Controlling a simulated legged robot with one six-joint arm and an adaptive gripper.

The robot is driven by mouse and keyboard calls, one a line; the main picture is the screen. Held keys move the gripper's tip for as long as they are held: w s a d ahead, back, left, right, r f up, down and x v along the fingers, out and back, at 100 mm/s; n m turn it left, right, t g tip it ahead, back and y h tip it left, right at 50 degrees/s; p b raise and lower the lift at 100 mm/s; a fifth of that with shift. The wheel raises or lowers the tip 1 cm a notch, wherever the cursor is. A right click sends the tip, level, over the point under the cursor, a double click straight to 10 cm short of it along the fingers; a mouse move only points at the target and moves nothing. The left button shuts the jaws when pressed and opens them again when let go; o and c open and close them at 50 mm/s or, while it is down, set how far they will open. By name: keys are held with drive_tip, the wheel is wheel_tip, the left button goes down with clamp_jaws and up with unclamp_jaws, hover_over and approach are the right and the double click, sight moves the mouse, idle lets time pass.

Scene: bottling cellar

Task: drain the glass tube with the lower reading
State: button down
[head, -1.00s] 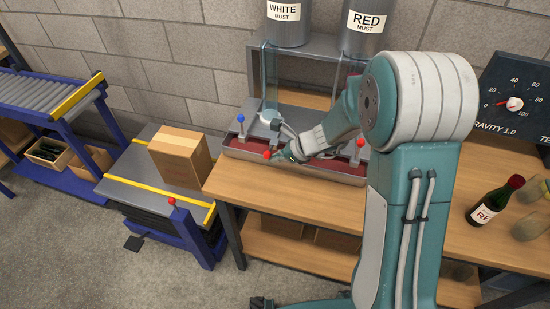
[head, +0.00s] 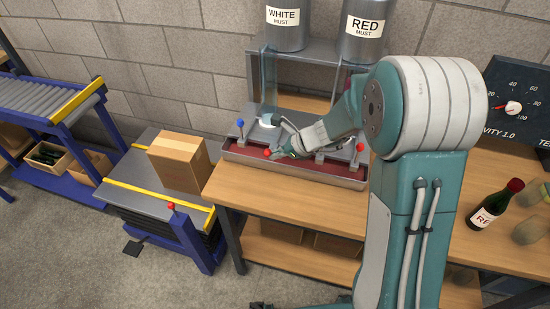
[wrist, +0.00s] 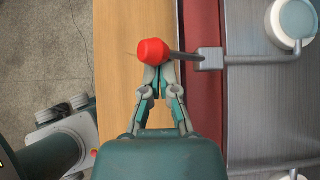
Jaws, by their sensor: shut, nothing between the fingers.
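The left glass tube (head: 269,80) stands upright in front of the WHITE MUST tank (head: 286,28). Its liquid level is not readable. The tube by the RED MUST tank (head: 362,38) is mostly hidden behind my arm. A red-knobbed lever (head: 267,152) projects over the front tray from the left tube's side; its red knob (wrist: 153,51) is large in the wrist view. My gripper (head: 279,154) is shut and empty right at this knob. In the wrist view the fingertips (wrist: 158,72) meet just below the knob; whether they touch it I cannot tell.
A blue-knobbed lever (head: 240,123) stands at left and another red knob (head: 360,147) at right. A metal tray (head: 290,171) with a dark red inside runs along the bench (head: 240,193). A wine bottle (head: 489,206) stands right of my arm.

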drive_tip(key=w+r+g, duration=0.1)
drive_tip(key=w+d+m+g+y, duration=0.1)
drive_tip(key=w+r+m+g, duration=0.1)
drive_tip(key=g, duration=0.1)
drive_tip(key=shift+w+d+r+y, duration=0.15)
drive_tip(key=shift+w+r+y, duration=0.15)
drive_tip(key=shift+r, duration=0.15)
drive_tip(key=shift+r, duration=0.75)
drive_tip(key=v, duration=1.2)
